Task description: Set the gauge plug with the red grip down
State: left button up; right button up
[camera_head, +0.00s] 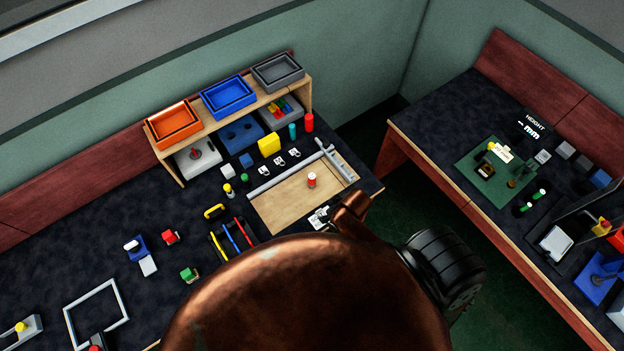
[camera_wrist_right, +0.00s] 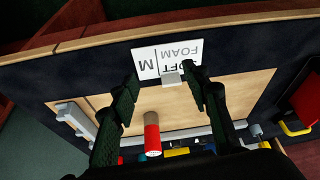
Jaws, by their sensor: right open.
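The gauge plug with the red grip (camera_head: 311,180) stands, apparently upright, on the bare wooden board of a shallow tray (camera_head: 280,205). It also shows in the right wrist view (camera_wrist_right: 152,138) as a red cylinder with a pale end, below the level of my fingertips in the picture. My right gripper (camera_wrist_right: 160,78) is open, its two dark fingers spread over the tray with nothing held between them. In the head view my copper-coloured arm hides the right gripper. My left gripper is not in view.
A white SOFT FOAM M label (camera_wrist_right: 165,56) lies at the tray's near edge. A grey rail (camera_head: 285,175) borders the tray. Behind it stand a yellow block (camera_head: 269,144) and a shelf with orange, blue and grey bins (camera_head: 228,95). Coloured bars (camera_head: 232,236) lie left of the tray.

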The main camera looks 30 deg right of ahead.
aim_at(313, 176)
jog(key=w+d+r+n+g+p, duration=0.1)
jog(key=w+r+n, duration=0.1)
jog(key=w+r, duration=0.35)
jog(key=w+d+r+n+p, duration=0.1)
jog(key=w+d+r, duration=0.1)
jog(key=w, duration=0.6)
jog(key=x, duration=0.5)
jog(key=w+x, duration=0.1)
jog(key=x, duration=0.1)
jog(key=shift+a+p, duration=0.25)
jog(key=shift+p, duration=0.15)
jog(key=shift+c, duration=0.7)
grip_shut()
